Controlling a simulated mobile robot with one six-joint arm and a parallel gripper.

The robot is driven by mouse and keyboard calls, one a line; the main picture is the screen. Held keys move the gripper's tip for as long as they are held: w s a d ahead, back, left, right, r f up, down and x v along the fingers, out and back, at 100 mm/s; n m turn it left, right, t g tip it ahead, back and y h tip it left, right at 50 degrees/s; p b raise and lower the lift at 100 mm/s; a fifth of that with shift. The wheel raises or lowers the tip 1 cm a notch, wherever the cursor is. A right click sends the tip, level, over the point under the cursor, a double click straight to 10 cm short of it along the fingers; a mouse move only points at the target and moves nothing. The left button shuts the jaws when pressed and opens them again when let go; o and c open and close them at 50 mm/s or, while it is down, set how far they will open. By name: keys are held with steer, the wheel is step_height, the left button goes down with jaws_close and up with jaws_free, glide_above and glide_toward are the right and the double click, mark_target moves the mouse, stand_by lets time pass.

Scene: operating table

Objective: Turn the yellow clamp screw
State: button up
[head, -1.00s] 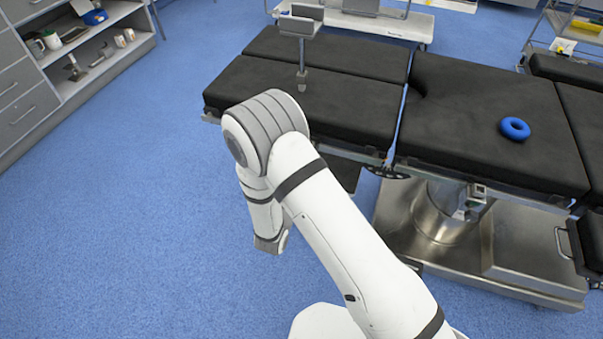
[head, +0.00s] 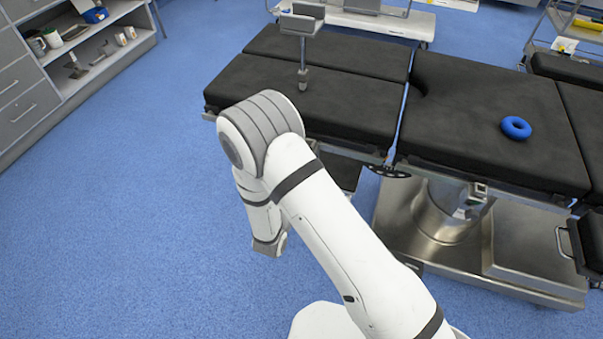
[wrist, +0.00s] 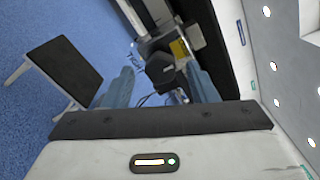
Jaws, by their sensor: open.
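In the wrist view, my gripper (wrist: 160,70) shows two bluish fingers spread apart. A dark knob-like block (wrist: 161,67) appears between and beyond the fingertips, with no contact that I can make out. A small yellow patch (wrist: 179,48) sits just beyond it, on a metal fitting beside the black edge of the table; I cannot tell whether this is the clamp screw itself. The fingers and the yellow part are hidden there.
A dark rectangular panel (wrist: 65,73) on pale legs stands left of the fingers in the wrist view. A blue ring (head: 516,128) lies on the table's black padding. A grey shelf unit (head: 100,55) stands at the left. The blue floor between is clear.

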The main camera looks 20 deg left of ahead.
steer(key=s, duration=0.6)
steer(key=shift+s+a, duration=0.3)
steer(key=shift+s, duration=0.1)
steer(key=w+d+r+m+g+h+p, duration=0.1)
steer(key=d+r+m+g+h+p, duration=0.1)
steer(key=d+r+m+g+h, duration=0.65)
steer(key=d+r+m+g+h+p, duration=0.35)
steer(key=d+r+m, duration=0.65)
steer(key=d+m, duration=0.5)
steer(key=s+d+r+m+g+y+p, duration=0.3)
steer(key=s+d+r+m+g+y, duration=0.55)
steer(key=m, duration=0.75)
steer(key=s+r+m+t+y+p, duration=0.2)
steer(key=r+m+t+y, duration=0.3)
steer(key=r+m, duration=0.3)
steer(key=shift+s+a, duration=0.25)
steer(key=shift+s, duration=0.6)
